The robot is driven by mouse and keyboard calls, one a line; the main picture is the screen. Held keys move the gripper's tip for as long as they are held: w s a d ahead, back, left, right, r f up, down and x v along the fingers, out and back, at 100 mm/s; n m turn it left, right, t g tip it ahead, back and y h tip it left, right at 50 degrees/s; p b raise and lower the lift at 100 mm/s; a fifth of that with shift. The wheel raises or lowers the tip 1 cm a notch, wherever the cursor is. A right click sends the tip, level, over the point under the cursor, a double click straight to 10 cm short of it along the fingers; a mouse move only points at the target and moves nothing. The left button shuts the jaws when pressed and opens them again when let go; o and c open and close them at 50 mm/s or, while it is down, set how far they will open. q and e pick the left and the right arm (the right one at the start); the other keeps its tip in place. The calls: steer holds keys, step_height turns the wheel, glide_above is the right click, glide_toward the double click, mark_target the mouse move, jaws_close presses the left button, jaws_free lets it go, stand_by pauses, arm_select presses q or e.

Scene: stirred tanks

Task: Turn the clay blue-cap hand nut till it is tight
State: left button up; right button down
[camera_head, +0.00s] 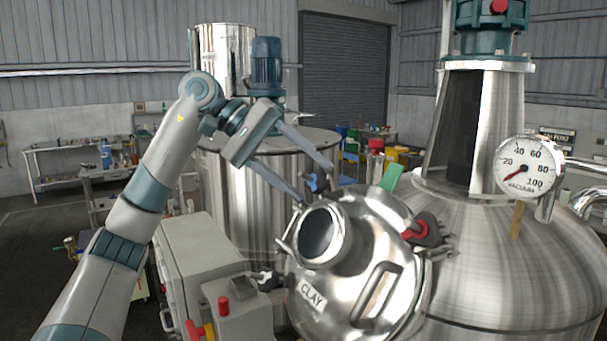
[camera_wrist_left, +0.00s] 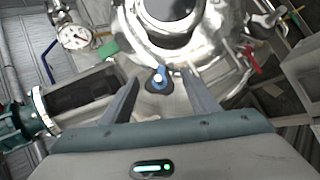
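The clay blue-cap hand nut (camera_head: 312,183) is at the far edge of the round steel lid (camera_head: 360,280) labelled CLAY. My right gripper is in neither view.
A red-capped clamp (camera_head: 415,231) sits at the lid's right. A large steel tank with a vacuum gauge (camera_head: 528,168) stands right. A grey control box (camera_head: 205,260) with red buttons stands left of the lid. Another steel tank (camera_head: 235,190) with a blue motor (camera_head: 266,65) stands behind.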

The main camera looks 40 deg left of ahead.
arm_select(q)
steer(key=shift+a+r, duration=0.1)
steer(key=shift+s+a+r+b, duration=0.25)
steer(key=shift+a+b, duration=0.05)
steer(key=shift+a, duration=0.05)
steer(key=b+v, duration=0.1)
steer(key=v, duration=1.5)
steer(key=shift+a, duration=0.1)
stand_by(0.4)
